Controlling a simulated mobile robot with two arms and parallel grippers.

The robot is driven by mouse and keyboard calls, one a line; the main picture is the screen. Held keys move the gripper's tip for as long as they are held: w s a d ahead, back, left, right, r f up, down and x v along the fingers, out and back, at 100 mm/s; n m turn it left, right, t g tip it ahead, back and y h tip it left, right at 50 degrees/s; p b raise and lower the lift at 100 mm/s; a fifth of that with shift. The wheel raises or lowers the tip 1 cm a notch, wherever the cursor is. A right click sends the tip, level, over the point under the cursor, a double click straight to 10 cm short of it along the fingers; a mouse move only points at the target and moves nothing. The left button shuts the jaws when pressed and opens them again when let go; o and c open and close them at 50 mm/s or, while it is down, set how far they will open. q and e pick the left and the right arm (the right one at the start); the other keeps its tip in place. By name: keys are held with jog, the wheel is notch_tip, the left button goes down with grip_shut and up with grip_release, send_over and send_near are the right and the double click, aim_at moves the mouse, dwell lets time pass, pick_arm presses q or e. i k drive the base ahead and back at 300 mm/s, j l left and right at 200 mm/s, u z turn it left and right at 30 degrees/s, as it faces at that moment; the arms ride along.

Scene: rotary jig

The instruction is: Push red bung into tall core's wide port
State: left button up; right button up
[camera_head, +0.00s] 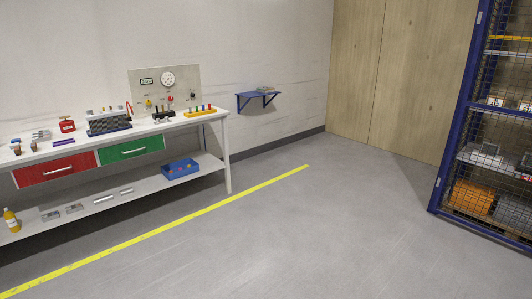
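Neither of my grippers shows in the head view. A white workbench (190,122) stands against the left wall, far from the camera. On it are a red block-like item (67,125), a dark blue and grey fixture (108,122), and an upright panel (140,82) with a gauge and small coloured parts. A rack of coloured pegs (200,111) stands at its right end, with a red one among them. I cannot tell which item is the red bung or the tall core. No wide port can be made out at this distance.
The bench has a red drawer (58,168) and a green drawer (130,149), both shut. A blue bin (180,170) sits on its lower shelf. A yellow floor line (200,211) runs before it. A blue mesh cage (455,130) stands right. The grey floor between is clear.

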aim_at(98, 122)
jog(key=i+l, duration=0.1)
jog(key=i, duration=1.1)
jog(key=i+l, duration=0.1)
jog(key=i, duration=1.15)
jog(key=i+u, duration=0.25)
jog(key=i, duration=0.25)
jog(key=i+l+u, duration=0.1)
jog(key=i+u, duration=0.15)
jog(key=i, duration=0.25)
jog(key=i+l+u, duration=0.25)
jog(key=i, duration=0.25)
jog(key=k+j+z, duration=0.1)
jog(key=j+z, duration=0.3)
jog(key=j, duration=0.9)
jog(key=u, duration=1.25)
jog(key=z, duration=1.25)
jog(key=i+j, duration=0.4)
jog(key=i+z, duration=0.05)
jog(key=i, duration=0.05)
